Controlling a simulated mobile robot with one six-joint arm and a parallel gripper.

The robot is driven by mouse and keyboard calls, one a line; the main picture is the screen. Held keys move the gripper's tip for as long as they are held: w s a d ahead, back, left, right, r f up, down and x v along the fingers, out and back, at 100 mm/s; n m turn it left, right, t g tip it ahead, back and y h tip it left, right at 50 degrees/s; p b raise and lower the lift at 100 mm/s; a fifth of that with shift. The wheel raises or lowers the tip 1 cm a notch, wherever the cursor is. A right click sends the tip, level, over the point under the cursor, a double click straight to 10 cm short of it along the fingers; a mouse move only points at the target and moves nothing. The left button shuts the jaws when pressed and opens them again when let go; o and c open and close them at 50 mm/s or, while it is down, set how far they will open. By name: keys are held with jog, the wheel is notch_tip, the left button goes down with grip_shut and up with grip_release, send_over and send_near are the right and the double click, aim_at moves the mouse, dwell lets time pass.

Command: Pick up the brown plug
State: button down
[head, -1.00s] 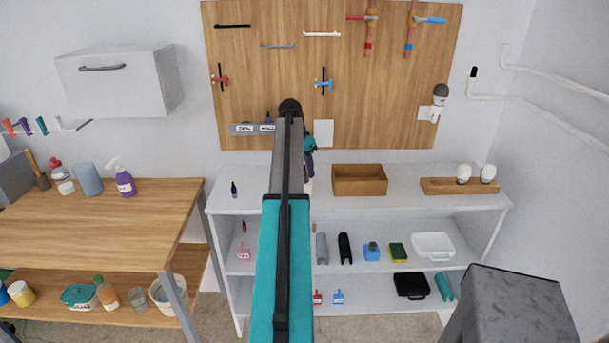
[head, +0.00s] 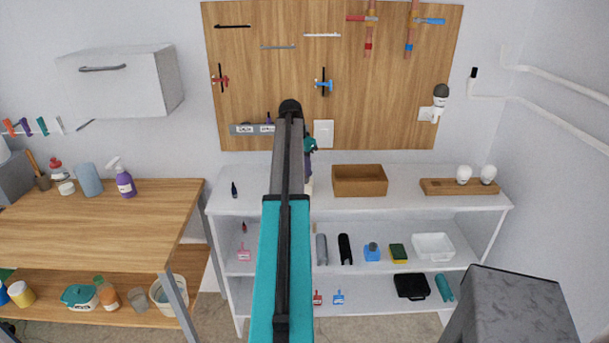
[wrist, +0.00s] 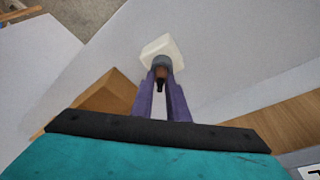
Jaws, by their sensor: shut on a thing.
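The brown plug (wrist: 160,85) shows in the wrist view as a small dark brown piece between my purple fingers, under a grey collar (wrist: 161,64). Just beyond it is a pale, cream-white block (wrist: 158,46). My gripper (wrist: 161,75) is shut on the plug, with a fingertip on either side. In the head view my gripper (head: 308,168) points down at the white shelf top, and a pale piece (head: 309,187) shows below the fingers. The plug itself is hidden there by the fingers and my arm. I cannot tell whether the pale block rests on the shelf.
A wooden box (head: 359,181) stands right of my gripper on the white shelf (head: 410,201). A wooden holder with white bulbs (head: 463,175) is farther right, and a small dark bottle (head: 234,189) is to the left. A pegboard (head: 390,110) rises behind.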

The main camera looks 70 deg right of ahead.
jog(key=shift+r, duration=0.15)
jog(key=shift+r+b, duration=0.75)
jog(key=shift+r, duration=0.6)
jog(key=shift+s+a+r, duration=0.1)
jog(key=shift+r, duration=0.1)
jog(key=s+a+r+b, duration=0.1)
jog(key=s+a+b, duration=0.3)
jog(key=s+a, duration=0.5)
jog(key=a, duration=0.3)
jog(key=shift+s+a+r, duration=0.15)
jog(key=shift+a+r, duration=0.15)
jog(key=shift+a, duration=0.05)
